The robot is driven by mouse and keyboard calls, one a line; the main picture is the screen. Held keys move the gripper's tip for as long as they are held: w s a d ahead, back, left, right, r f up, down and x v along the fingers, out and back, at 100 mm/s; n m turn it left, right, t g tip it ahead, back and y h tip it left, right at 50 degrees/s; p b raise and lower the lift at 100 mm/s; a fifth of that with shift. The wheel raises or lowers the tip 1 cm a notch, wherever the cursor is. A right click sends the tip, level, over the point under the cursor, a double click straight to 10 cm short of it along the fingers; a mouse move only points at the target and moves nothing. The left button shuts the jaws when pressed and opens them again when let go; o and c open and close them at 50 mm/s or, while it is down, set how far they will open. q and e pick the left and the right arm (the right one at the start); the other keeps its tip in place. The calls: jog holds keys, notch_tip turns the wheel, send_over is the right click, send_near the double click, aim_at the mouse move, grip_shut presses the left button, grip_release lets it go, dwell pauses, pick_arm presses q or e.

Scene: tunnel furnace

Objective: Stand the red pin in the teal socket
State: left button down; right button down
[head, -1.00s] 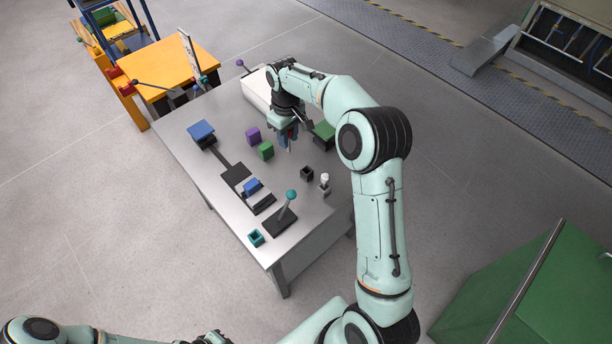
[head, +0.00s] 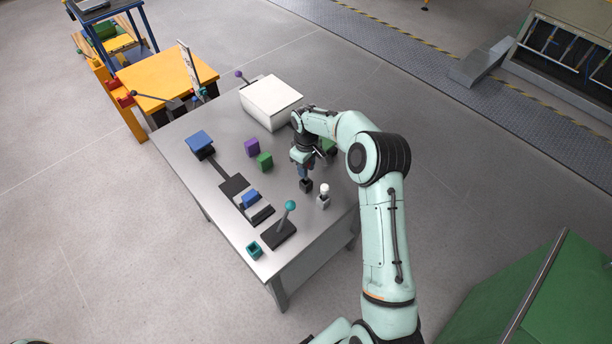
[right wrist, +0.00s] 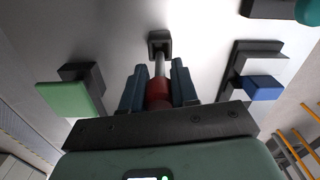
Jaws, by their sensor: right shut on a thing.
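The teal socket (head: 254,250) is a small open square block at the table's near left corner, standing empty. My right gripper (head: 305,174) is shut on the red pin (right wrist: 158,90), gripping its red part between blue fingers, as the right wrist view shows. The pin's grey shaft points at a dark square socket (right wrist: 159,42), which also shows in the head view (head: 306,186) right below the gripper. The shaft's end meets the dark socket in the picture; I cannot tell if it is inside or just above. My left gripper is out of view.
A white-topped pin (head: 324,189) in a grey socket stands close right of the dark socket. A teal-knobbed lever (head: 288,207) rises beside the teal socket. Purple (head: 252,146) and green (head: 265,161) blocks and a white box (head: 271,101) stand farther back.

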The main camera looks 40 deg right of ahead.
jog(key=shift+f, duration=2.3)
jog(key=shift+f, duration=0.1)
jog(key=c, duration=0.9)
grip_release()
jog(key=shift+o, duration=0.2)
notch_tip(320, 180, up, 12)
jog(key=shift+r, duration=0.15)
